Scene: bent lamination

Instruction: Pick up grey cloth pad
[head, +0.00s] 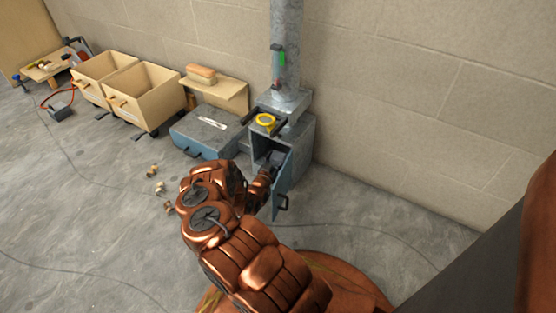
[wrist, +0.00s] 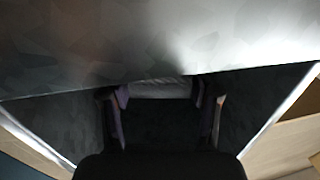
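My arm reaches down to the small blue-grey cabinet (head: 262,128), and my gripper (head: 270,168) is at its open front, mostly hidden by the arm and door. In the wrist view my gripper (wrist: 160,98) is inside a dark space, with its two fingers spread wide apart. A pale grey thing, probably the grey cloth pad (wrist: 160,88), lies straight ahead between the fingertips. Its ends come close to both fingers, and I cannot tell whether they touch. The pad cannot be made out in the head view.
The cabinet door (head: 283,187) stands open on the right. A blue-grey case (head: 205,133) and wooden bins (head: 145,92) stand to the left. A pale metal surface (wrist: 150,40) is close above my gripper.

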